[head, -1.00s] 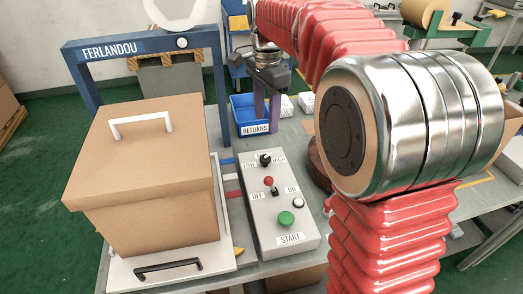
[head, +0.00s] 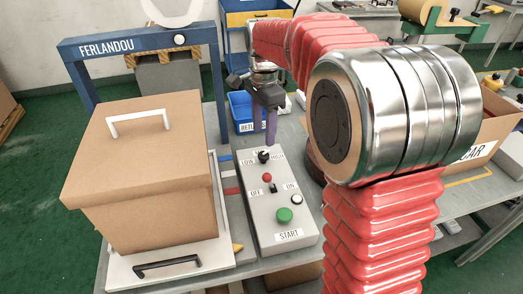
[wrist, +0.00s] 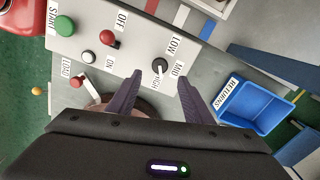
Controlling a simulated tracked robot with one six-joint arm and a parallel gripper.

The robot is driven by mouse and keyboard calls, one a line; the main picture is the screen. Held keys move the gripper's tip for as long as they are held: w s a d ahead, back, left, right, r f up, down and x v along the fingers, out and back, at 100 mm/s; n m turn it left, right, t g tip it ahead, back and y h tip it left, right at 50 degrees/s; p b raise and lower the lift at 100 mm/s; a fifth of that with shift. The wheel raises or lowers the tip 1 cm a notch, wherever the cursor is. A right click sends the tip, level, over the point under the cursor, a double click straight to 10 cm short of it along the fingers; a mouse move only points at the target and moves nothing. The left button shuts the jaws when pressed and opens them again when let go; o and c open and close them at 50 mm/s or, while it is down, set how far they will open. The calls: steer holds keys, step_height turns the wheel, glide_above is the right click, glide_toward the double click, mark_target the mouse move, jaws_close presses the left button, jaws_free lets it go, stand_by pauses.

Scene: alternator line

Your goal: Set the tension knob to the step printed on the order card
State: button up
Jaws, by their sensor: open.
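The tension knob (head: 263,156) is a small black knob at the far end of the grey control panel (head: 254,184), with LOW, MID and HIGH labels around it. The wrist view also shows the knob (wrist: 159,66); a pale mark on it seems to face the HIGH label, but it is too small to be sure. My gripper (head: 265,143) points down just behind the knob in the head view. In the wrist view its purple fingers (wrist: 159,79) are apart, with the knob between their tips in the picture; contact is not visible. I see no readable order card.
The panel also has a red-tipped OFF/ON switch (head: 272,187) and a green START button (head: 284,215). A blue RETURNS bin (wrist: 256,106) stands beyond the panel. A large lidded cardboard box (head: 160,225) stands left, by a blue FERLANDOU frame (head: 140,40).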

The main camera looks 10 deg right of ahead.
mark_target(263, 154)
step_height(263, 154, down, 8)
steer(key=shift+f, duration=0.1)
stand_by(0.4)
steer(key=c, duration=1.1)
steer(key=shift+o, duration=0.2)
steer(key=shift+a, duration=0.2)
steer(key=shift+d, duration=0.15)
